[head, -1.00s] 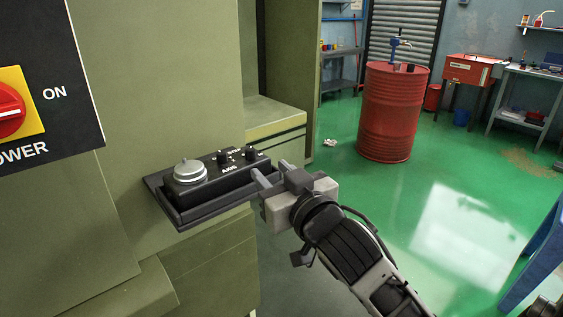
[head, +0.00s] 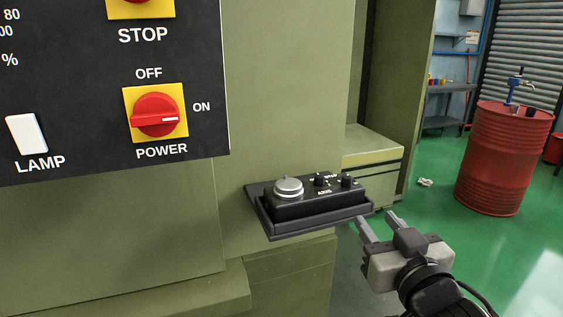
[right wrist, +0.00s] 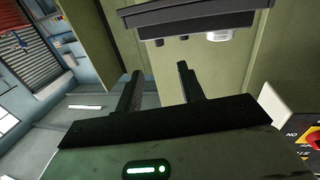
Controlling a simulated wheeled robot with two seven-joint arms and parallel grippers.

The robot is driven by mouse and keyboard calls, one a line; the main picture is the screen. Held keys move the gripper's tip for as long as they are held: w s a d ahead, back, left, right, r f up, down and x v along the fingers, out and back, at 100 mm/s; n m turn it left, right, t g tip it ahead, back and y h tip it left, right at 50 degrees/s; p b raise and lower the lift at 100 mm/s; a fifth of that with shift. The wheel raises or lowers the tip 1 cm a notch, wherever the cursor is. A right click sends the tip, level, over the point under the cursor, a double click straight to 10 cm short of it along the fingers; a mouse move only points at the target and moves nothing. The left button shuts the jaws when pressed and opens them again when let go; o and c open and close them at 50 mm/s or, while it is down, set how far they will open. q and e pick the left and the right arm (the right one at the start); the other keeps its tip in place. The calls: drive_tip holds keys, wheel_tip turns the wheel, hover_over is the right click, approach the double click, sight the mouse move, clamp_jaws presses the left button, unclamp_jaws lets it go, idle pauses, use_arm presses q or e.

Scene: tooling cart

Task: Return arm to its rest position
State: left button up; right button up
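My right gripper (head: 379,224) is at the lower right in the head view, just right of and below the black control pendant (head: 318,203). Its two fingers are apart with nothing between them. The right wrist view also shows the fingers (right wrist: 158,82) apart and empty, with the pendant's tray (right wrist: 200,14) beyond their tips. The pendant has a silver dial and small black knobs and sits in its tray on the green machine. The fingertips look close to the tray's right end; I cannot tell whether they touch it. My left gripper is not in view.
A black panel (head: 75,120) with a red power switch (head: 155,115), its handle pointing to ON, and a white lamp switch (head: 26,134) is on the machine at left. A red drum (head: 503,160) stands at right on open green floor (head: 440,215).

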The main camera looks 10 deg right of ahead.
drive_tip(key=s+a+f+n+g+y, duration=0.1)
drive_tip(key=s+a+f+g, duration=0.1)
drive_tip(key=f, duration=0.8)
drive_tip(key=s+a+f+n+g+y, duration=0.1)
drive_tip(key=s+a+f+g, duration=0.15)
drive_tip(key=f, duration=0.75)
drive_tip(key=s+a+f+g+y, duration=0.1)
drive_tip(key=s+a+f+g, duration=0.2)
drive_tip(key=s+f, duration=0.7)
wheel_tip(320, 180, down, 3)
drive_tip(key=shift+s+f, duration=0.1)
drive_tip(key=shift+s, duration=0.3)
drive_tip(key=shift+a, duration=0.1)
